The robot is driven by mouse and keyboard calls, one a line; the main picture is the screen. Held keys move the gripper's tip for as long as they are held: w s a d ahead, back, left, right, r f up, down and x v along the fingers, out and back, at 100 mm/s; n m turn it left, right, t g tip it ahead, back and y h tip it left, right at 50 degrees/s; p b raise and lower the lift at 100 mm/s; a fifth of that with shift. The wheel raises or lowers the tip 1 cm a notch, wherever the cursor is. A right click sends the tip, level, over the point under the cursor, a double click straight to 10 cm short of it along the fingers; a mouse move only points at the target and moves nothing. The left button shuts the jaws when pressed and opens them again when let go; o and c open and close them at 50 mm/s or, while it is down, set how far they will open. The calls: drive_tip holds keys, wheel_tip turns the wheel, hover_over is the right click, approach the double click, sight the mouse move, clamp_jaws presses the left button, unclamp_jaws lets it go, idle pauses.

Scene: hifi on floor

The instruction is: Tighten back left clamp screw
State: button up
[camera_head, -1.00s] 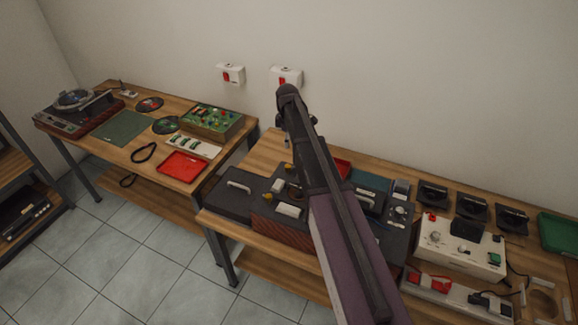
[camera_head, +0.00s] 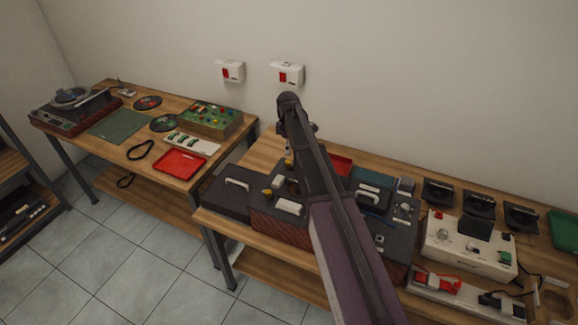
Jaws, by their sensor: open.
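A dark device with a reddish ribbed front (camera_head: 278,229) stands on the right bench. My gripper (camera_head: 288,150) shows only in part, pointing down near the rearmost yellow knob. It is open and seems empty. Whether it touches that knob cannot be told.
A dark case (camera_head: 230,197) with a white handle stands left of the device. A red tray (camera_head: 341,163) is partly hidden behind my arm. A white control box (camera_head: 468,248) and several black units stand to the right. The left bench (camera_head: 133,168) is separate, with a gap between.

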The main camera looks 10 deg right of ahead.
sight(288, 161)
drive_tip(key=shift+f+b, duration=3.45)
drive_tip(key=shift+f, duration=0.25)
drive_tip(key=shift+c, duration=0.2)
clamp_jaws()
